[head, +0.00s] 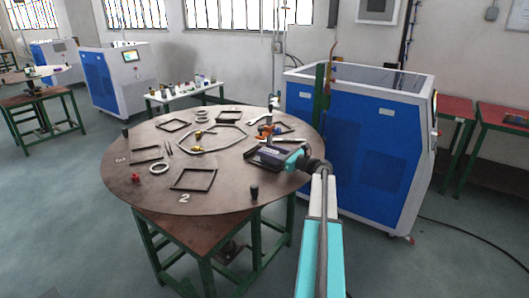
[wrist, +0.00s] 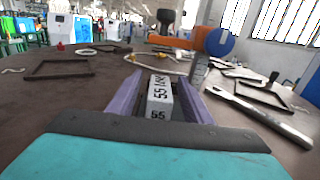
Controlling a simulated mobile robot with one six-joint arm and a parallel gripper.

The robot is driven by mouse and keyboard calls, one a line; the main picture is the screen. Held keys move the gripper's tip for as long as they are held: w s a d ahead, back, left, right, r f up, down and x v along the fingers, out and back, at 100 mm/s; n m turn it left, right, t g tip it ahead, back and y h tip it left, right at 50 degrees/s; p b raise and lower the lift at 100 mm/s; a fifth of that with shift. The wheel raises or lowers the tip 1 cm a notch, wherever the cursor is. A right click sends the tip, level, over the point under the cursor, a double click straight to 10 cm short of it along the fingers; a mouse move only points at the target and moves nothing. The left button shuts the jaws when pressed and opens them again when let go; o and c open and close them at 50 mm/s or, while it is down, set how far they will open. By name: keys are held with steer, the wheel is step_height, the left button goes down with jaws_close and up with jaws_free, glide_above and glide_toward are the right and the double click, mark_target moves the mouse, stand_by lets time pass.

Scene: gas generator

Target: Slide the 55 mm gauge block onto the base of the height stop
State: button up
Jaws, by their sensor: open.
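The gauge block (wrist: 159,92), pale grey and marked 55, lies between the two purple fingers of my gripper (wrist: 160,84) in the wrist view. My gripper is open, with a finger on either side of the block; I cannot tell whether either touches it. The height stop stands just beyond the block, with an orange arm (wrist: 190,39), a blue knob (wrist: 219,42) and a grey post (wrist: 199,69). Its base is not clearly visible. In the head view my gripper (head: 262,157) is low over the round table, beside the height stop (head: 268,130).
The round brown table (head: 230,198) carries several dark square frames (head: 193,179), rings (head: 159,168) and a black knob (head: 254,191). A long metal wrench-like tool (wrist: 262,115) lies right of my gripper. A blue and white cabinet (head: 355,140) stands behind at the right.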

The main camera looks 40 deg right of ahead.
steer(key=b+v, duration=0.2)
steer(key=v, duration=0.9)
steer(key=shift+s+d, duration=0.1)
steer(key=shift+s, duration=0.1)
stand_by(0.6)
